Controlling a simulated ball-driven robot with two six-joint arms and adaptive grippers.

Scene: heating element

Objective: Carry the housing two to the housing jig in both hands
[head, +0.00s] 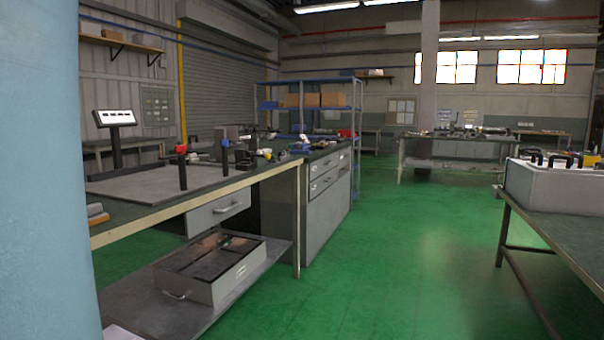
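Neither of my grippers is in view. A grey open-topped metal box (228,287) with a front handle and a white label sits on the low shelf under the left bench; it may be a housing. A pale box (556,188) with several black handles or clamps along its top stands on the right table and may also be a housing. A flat grey plate (140,187) with upright black posts, one red-topped and one blue-topped, lies on the left bench and looks like a jig. No label readable here tells which housing is two.
The left bench (268,178) continues into a grey drawer cabinet (322,205). The right table (580,237) has dark legs. The green floor (410,260) between them is clear. A pale blue surface (40,170) blocks the left edge. Blue shelving (355,120) stands behind.

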